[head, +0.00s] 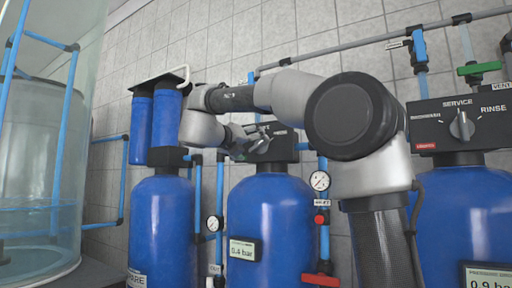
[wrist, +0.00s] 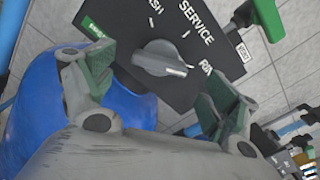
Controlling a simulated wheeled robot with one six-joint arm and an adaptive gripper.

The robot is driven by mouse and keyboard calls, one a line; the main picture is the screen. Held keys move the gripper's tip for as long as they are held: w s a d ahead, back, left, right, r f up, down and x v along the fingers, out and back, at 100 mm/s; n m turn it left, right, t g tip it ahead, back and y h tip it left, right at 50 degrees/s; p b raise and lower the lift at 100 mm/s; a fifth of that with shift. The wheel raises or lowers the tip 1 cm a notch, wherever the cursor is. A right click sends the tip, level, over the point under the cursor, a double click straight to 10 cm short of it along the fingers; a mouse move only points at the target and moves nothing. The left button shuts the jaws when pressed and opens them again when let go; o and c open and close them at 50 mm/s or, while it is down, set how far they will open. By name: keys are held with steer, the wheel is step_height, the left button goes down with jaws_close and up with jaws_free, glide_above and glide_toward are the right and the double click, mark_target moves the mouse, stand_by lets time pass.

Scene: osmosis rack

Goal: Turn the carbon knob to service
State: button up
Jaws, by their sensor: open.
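The carbon knob (wrist: 158,60) is a grey dial on a black panel (wrist: 205,25) with a green label. In the wrist view its white pointer mark is at its right end, toward the RINSE lettering and away from SERVICE. My gripper (wrist: 154,76) is open, with one finger on each side of the knob; I cannot tell whether either finger touches it. In the head view my gripper (head: 248,139) is at the valve head of the middle blue tank (head: 270,218), mostly covering the knob.
Another dark panel with a grey knob (head: 462,125) and a red label stands at right on a blue tank. Grey pipe (head: 375,40) runs along the tiled wall. A green-handled valve (wrist: 266,20) is close to the panel. Gauges and blue pipes stand between tanks.

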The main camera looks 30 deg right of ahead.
mark_target(256, 146)
steer(key=shift+x, duration=1.95)
steer(key=c, duration=1)
steer(key=shift+c, duration=0.2)
steer(key=shift+n, duration=0.4)
steer(key=n, duration=1.1)
